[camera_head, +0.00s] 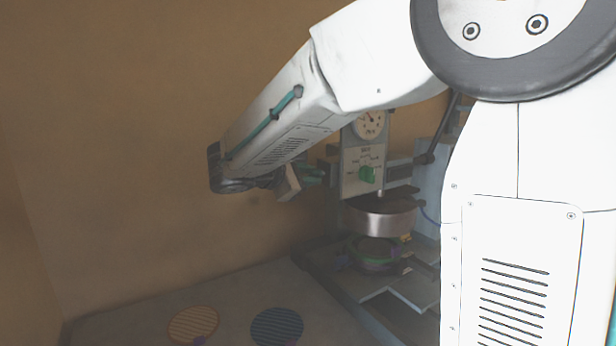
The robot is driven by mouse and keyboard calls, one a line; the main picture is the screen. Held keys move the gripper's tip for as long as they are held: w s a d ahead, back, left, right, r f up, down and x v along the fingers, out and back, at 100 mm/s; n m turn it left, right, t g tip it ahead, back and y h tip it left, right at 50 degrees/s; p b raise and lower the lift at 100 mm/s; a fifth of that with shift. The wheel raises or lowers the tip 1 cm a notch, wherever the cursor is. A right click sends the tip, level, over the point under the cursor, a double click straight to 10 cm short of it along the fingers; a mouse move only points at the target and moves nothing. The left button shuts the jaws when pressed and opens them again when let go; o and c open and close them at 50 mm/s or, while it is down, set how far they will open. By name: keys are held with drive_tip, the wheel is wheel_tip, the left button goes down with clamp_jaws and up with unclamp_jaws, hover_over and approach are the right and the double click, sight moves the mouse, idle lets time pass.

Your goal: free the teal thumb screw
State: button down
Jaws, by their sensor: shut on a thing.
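My gripper (297,180) is at the left side of the press (364,160), pointing right toward its panel. Its jaws are small and dark in this view. A small teal-green piece, which looks like the teal thumb screw (313,173), shows at the jaw tips, and the gripper is shut on it. The jaws partly hide the screw. I cannot tell whether the screw still sits in the press or is clear of it.
The press has a dial gauge (370,122), a green knob (367,174) and a metal press head (383,218) above a green and purple round stack (375,252). An orange disc (193,322) and a blue disc (277,325) lie on the grey table (240,291).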

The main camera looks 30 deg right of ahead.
drive_tip(key=n+g, duration=0.3)
drive_tip(key=n, duration=0.3)
drive_tip(key=n+g+h, duration=0.1)
drive_tip(key=n+g, duration=0.3)
drive_tip(key=n, duration=0.2)
drive_tip(key=w+n+g+h, duration=0.1)
drive_tip(key=n+g, duration=0.2)
drive_tip(key=n, duration=0.4)
drive_tip(key=shift+f+g, duration=0.2)
drive_tip(key=shift+g, duration=0.2)
idle(0.4)
drive_tip(key=shift+n, duration=0.3)
drive_tip(key=c, duration=1.5)
unclamp_jaws()
drive_tip(key=shift+d, duration=0.1)
